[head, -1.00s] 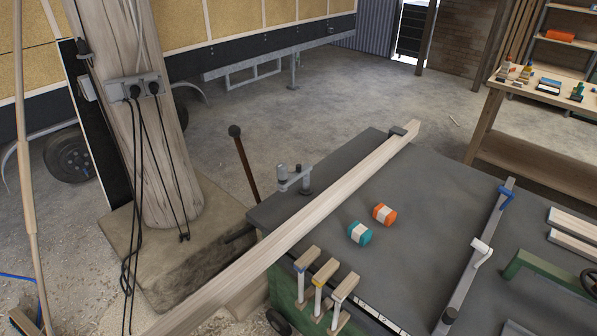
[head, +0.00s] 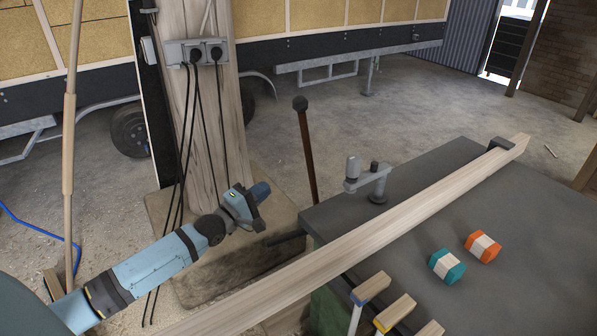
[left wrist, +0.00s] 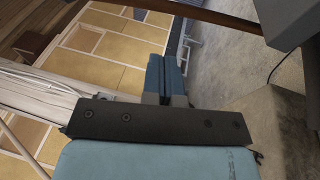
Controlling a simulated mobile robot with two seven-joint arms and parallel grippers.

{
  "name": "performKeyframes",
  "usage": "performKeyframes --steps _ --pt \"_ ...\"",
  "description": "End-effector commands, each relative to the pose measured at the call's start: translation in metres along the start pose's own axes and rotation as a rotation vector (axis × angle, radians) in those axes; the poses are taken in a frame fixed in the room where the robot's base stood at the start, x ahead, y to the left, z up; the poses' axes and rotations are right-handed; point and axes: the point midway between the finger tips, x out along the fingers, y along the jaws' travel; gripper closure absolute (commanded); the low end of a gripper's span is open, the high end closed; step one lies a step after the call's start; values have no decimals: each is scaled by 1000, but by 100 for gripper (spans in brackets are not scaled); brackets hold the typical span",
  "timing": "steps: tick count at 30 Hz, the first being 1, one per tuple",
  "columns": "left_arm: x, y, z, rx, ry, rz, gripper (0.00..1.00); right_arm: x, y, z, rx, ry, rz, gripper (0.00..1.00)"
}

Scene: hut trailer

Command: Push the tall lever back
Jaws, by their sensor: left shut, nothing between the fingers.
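The tall lever (head: 309,155) is a thin rust-brown rod with a dark round knob on top. It stands at the near left corner of the dark grey machine table (head: 430,180), leaning slightly left at the top. My left gripper (head: 262,190) is shut and empty, to the left of the lever's lower half and apart from it in the picture. In the left wrist view its closed blue fingers (left wrist: 166,75) point up the picture, and a brown rod, apparently the lever (left wrist: 200,13), crosses the top edge. My right gripper is out of view.
A long wooden beam (head: 370,222) lies across the table. A grey metal crank fitting (head: 372,184) stands right of the lever. A wooden post (head: 200,110) with sockets and hanging black cables is behind my left arm. Teal (head: 446,266) and orange (head: 482,247) blocks sit on the table.

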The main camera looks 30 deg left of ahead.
Motion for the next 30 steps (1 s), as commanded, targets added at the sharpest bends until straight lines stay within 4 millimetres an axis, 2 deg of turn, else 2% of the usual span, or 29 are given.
performKeyframes --steps 1,8,11,24,30 --pt "-2 -11 0 0 0 1 100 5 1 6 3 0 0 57" --pt "6 -12 0 1 -1 2 100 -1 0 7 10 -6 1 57" --pt "20 -12 -1 2 0 3 100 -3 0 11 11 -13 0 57" --pt "104 -12 0 2 0 3 100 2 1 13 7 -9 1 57" --pt "129 -13 0 2 -1 0 100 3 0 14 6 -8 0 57"
